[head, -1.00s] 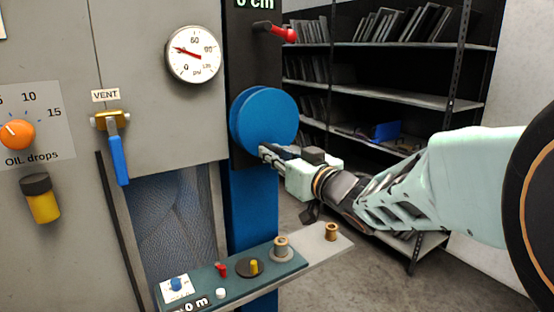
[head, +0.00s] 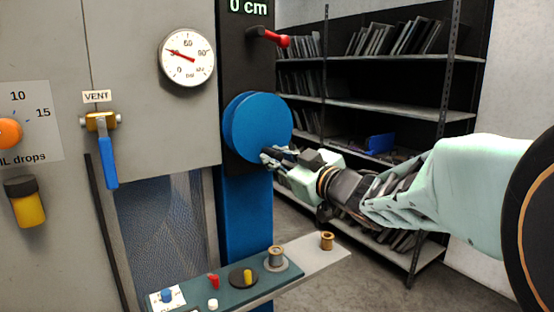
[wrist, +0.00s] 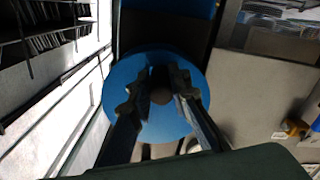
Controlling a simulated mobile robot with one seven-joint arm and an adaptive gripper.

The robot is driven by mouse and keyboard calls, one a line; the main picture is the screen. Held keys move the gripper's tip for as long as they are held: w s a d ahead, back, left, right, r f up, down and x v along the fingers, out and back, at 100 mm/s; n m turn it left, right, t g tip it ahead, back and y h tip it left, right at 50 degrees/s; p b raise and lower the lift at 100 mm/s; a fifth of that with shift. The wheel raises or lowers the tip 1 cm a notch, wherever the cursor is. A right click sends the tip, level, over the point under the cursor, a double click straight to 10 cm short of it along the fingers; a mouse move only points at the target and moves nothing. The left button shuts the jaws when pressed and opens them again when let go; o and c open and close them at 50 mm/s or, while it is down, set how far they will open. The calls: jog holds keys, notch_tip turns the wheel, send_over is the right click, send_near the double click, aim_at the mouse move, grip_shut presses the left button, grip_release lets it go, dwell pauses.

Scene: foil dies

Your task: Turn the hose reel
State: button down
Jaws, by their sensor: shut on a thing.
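The hose reel is a blue disc (head: 258,120) on the dark column of the machine. In the wrist view its round blue face (wrist: 197,97) fills the middle. My gripper (head: 268,158) is at the lower right edge of the reel in the head view. In the wrist view my gripper (wrist: 161,85) has its two fingers on either side of a dark round knob (wrist: 160,97) in front of the reel, and it is shut on that knob. The fingers hide the knob in the head view. A display (head: 248,6) above reads 0 cm.
A red lever (head: 270,39) sits above the reel. A gauge (head: 187,57) and a blue-handled vent valve (head: 109,160) are to the left. A small control shelf (head: 225,281) juts out below. Shelving (head: 385,104) stands behind at the right.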

jog(key=c, duration=1.8)
grip_release()
